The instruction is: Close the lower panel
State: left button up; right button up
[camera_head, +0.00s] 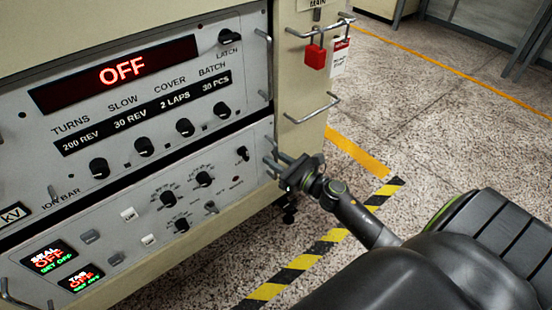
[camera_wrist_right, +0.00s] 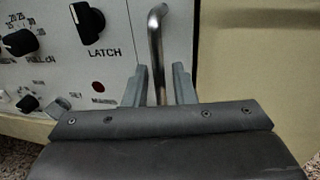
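The lower panel (camera_head: 140,232) is a grey face with knobs, switches and two small lit displays, just under the upper panel. It also fills the left of the right wrist view (camera_wrist_right: 60,62). Its black latch knob (camera_wrist_right: 87,22) is beside the bar handle (camera_wrist_right: 157,50) at the panel's right edge. My right gripper (camera_head: 283,172) is at this handle. The bar's lower end is hidden by the gripper. My left gripper is not in view.
The upper panel (camera_head: 135,100) has a red OFF display and several knobs. A red padlock (camera_head: 315,56) and a tag hang on a bar on the beige cabinet side. The speckled floor (camera_head: 440,125) with striped tape is clear to the right.

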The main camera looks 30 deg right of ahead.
grip_shut()
jog(key=shift+d+x, duration=0.2)
jog(key=shift+x, duration=0.95)
jog(key=shift+w+r, duration=0.1)
